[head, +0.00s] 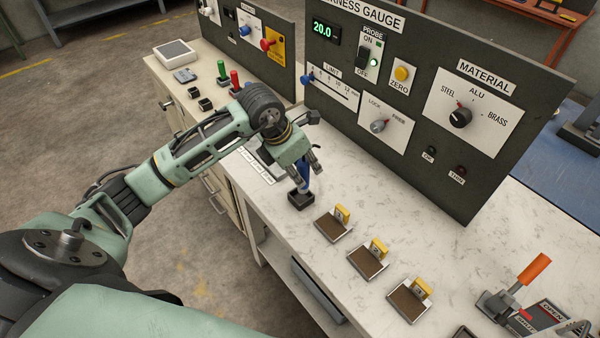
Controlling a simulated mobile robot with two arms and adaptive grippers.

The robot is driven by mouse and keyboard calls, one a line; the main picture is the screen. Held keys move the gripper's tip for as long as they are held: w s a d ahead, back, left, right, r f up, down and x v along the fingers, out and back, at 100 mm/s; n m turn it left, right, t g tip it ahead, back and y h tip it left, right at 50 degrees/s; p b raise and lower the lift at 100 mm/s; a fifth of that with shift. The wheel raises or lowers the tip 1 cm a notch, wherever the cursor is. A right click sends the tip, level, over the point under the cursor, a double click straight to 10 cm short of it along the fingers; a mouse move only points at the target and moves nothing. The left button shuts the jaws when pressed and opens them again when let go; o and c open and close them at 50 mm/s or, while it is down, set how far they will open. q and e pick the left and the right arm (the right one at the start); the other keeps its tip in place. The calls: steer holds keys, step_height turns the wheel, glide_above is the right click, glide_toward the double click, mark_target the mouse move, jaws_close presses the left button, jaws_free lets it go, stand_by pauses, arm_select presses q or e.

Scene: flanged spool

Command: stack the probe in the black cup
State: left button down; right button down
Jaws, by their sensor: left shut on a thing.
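My left gripper (304,177) points down over the white bench and is shut on the blue probe (306,174), which is partly hidden between the fingers. The black cup (300,201) is a small square holder on the bench, directly below the fingers. The probe is roughly upright, and its lower end is at the cup's opening. I cannot tell whether it is inside the cup or just above it. My right gripper is not in view.
A dark gauge panel (440,140) stands close behind the cup. Several brown trays with yellow tags (333,226) run to the right along the bench's front. A green-topped post (222,70) and a red-topped post (235,82) stand at the left. An orange-handled lever clamp (533,268) is at the right.

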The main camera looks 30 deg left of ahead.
arm_select(q)
steer(key=shift+a+f, duration=0.15)
steer(key=shift+a, duration=0.15)
step_height(320, 180, down, 4)
steer(key=shift+r+p, duration=0.1)
steer(key=shift+p, duration=0.85)
steer(key=shift+f+b, duration=0.5)
steer(key=shift+f, duration=0.05)
steer(key=c, duration=1.5)
jaws_free()
steer(key=shift+o, duration=0.2)
steer(key=shift+r+p, duration=0.55)
steer(key=shift+p, duration=0.05)
steer(key=b+v, duration=0.3)
steer(key=v, duration=0.8)
steer(key=shift+r, duration=0.35)
